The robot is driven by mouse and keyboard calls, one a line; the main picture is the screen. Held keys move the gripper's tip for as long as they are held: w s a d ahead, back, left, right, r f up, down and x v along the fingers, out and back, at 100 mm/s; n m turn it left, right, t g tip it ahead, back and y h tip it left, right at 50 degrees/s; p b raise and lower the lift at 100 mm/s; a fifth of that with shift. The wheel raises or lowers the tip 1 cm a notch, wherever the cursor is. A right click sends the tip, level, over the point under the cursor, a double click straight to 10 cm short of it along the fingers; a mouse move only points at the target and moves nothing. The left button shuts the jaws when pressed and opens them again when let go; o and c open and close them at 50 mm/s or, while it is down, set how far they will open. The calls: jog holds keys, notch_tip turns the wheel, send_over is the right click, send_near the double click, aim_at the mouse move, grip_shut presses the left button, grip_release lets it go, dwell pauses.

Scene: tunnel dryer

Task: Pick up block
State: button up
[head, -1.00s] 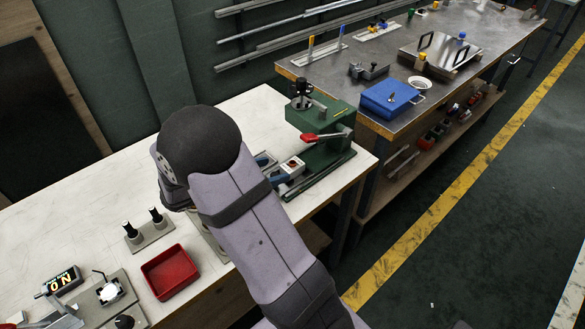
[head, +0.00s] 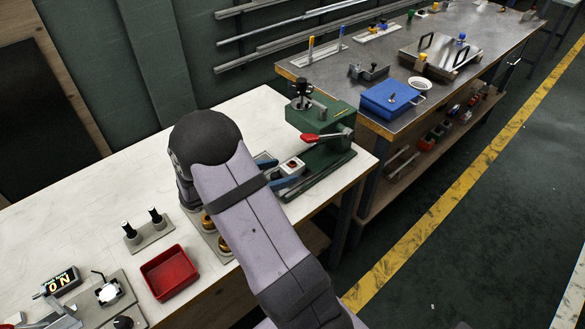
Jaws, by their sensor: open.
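I cannot tell for sure which thing is the block. A small white block-like piece (head: 109,293) sits on a grey fixture plate at the lower left.
A red tray (head: 169,272) and a plate with two black-topped pegs (head: 147,230) stand left of my arm. Brass knobs (head: 222,246) on a plate are close against it. A second bench holds a blue box (head: 390,98).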

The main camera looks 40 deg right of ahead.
aim_at(284, 170)
jog(key=shift+x, duration=1.9)
jog(key=c, duration=1.4)
notch_tip(284, 170, up, 10)
jog(key=shift+r, duration=0.1)
jog(key=shift+w, duration=0.1)
